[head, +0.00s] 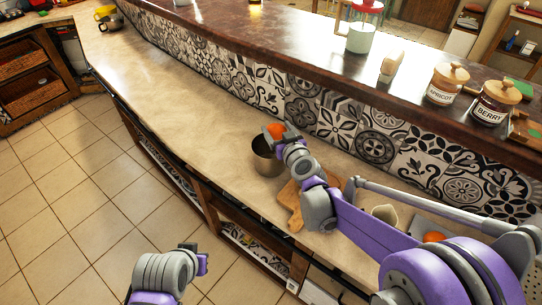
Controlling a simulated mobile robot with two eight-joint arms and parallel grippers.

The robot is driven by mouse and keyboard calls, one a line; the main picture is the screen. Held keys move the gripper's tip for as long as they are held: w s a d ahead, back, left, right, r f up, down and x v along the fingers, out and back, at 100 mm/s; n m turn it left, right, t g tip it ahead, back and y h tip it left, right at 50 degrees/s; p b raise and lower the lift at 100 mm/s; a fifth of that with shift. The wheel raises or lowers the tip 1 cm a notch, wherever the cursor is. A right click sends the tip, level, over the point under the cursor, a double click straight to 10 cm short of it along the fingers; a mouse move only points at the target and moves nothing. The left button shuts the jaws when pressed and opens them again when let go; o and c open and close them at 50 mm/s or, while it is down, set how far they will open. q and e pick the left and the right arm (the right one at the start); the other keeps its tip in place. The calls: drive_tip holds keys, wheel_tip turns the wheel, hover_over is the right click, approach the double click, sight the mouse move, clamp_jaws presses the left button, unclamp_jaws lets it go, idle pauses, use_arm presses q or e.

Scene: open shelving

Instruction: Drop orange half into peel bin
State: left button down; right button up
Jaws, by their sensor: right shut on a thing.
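An orange half (276,130) shows as a small orange patch at the tip of my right gripper (281,136). My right gripper is shut on it and holds it at the far rim side of a dark metal bin (265,160) on the counter. My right wrist hides part of the bin and most of the gripper's fingers. Another orange piece (433,237) lies at the right, partly hidden by my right arm. My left gripper (203,261) is low over the floor, away from the counter; its fingers are not clear.
A wooden board (289,204) lies on the counter (190,105) beside the bin, partly under my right arm. A cream object (385,213) stands behind the arm. Jars labelled apricot (441,93) and berry (489,111) stand on the raised ledge. The counter left of the bin is clear.

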drive_tip(key=o, duration=1.2)
use_arm(q)
drive_tip(key=shift+w+r+p, duration=0.25)
drive_tip(key=shift+r+p, duration=0.15)
drive_tip(key=shift+r, duration=0.15)
drive_tip(key=shift+w+r+p, duration=0.2)
drive_tip(key=shift+r+p, duration=0.15)
drive_tip(key=shift+r, duration=0.15)
use_arm(e)
drive_tip(key=shift+o, duration=0.2)
drive_tip(key=v, duration=1.1)
